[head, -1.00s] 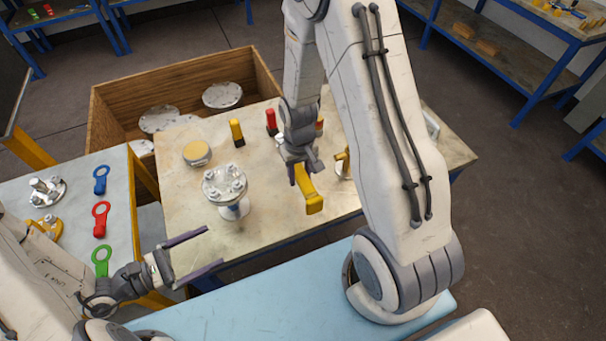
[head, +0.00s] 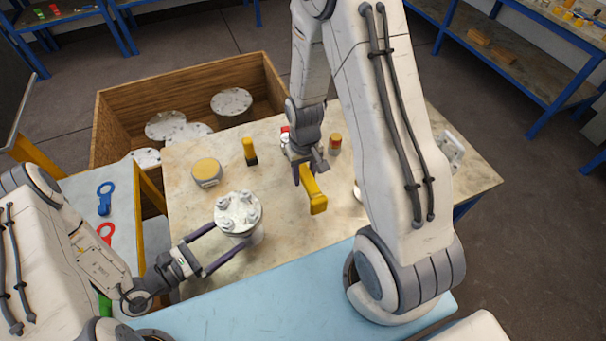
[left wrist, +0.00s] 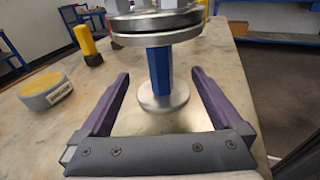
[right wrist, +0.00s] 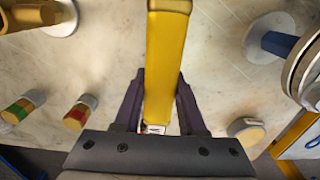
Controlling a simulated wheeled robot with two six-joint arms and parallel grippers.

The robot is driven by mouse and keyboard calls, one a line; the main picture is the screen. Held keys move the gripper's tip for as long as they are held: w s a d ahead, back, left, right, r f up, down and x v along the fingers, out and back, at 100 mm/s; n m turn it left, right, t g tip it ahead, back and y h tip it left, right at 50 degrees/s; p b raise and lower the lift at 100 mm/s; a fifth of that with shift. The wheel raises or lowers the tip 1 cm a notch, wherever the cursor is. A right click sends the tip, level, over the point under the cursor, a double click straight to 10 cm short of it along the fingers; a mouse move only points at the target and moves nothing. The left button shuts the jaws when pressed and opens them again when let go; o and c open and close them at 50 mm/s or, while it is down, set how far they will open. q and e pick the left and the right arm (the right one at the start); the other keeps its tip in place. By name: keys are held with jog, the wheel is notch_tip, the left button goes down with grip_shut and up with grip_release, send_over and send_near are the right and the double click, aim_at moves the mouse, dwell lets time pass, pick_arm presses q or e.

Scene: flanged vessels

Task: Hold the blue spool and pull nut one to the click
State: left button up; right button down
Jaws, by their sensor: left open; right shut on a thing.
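The blue spool has a round metal top flange (head: 238,212) with several nuts on it. Its blue column (left wrist: 158,70) stands upright on a round foot in the left wrist view. I cannot read which nut is number one. My left gripper (head: 228,243) is open, with its fingers either side of the column below the flange, apart from it. My right gripper (head: 307,175) is shut on a yellow tool (head: 314,191), which also fills the middle of the right wrist view (right wrist: 166,65). The tool is to the right of the spool, clear of the nuts.
A round yellow-topped block (head: 207,172) and a yellow-and-black piece (head: 249,150) stand behind the spool. A red-and-yellow cylinder (head: 335,143) stands behind my right gripper. A wooden crate (head: 105,125) with flanged vessels is at the back left. Ring-ended tools (head: 105,198) lie on the left table.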

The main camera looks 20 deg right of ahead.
pick_arm(q)
jog(key=shift+x, duration=2.25)
grip_shut()
jog(key=c, duration=1.6)
grip_release()
